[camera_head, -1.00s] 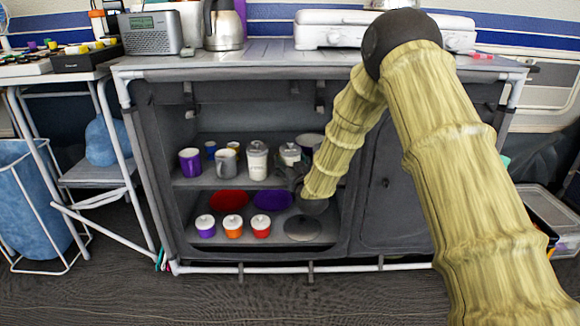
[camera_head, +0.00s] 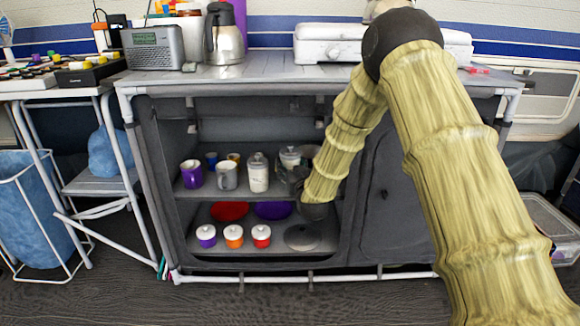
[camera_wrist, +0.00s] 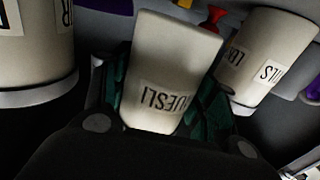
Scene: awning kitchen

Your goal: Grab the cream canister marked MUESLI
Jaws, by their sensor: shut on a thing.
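The cream canister marked MUESLI (camera_wrist: 172,70) sits between the fingers of my gripper (camera_wrist: 160,115) in the wrist view, its label upside down there. The dark green finger pads press on both its sides. In the head view my gripper (camera_head: 297,180) is inside the open cabinet at the upper shelf's right part. A pale canister with a clear lid (camera_head: 290,158) shows just above it and seems to be the held one. My arm hides part of that area. Whether its base clears the shelf cannot be seen.
The wrist view shows labelled canisters on the left (camera_wrist: 35,45) and right (camera_wrist: 268,55). Lidded jars and plates stand on the lower shelf.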

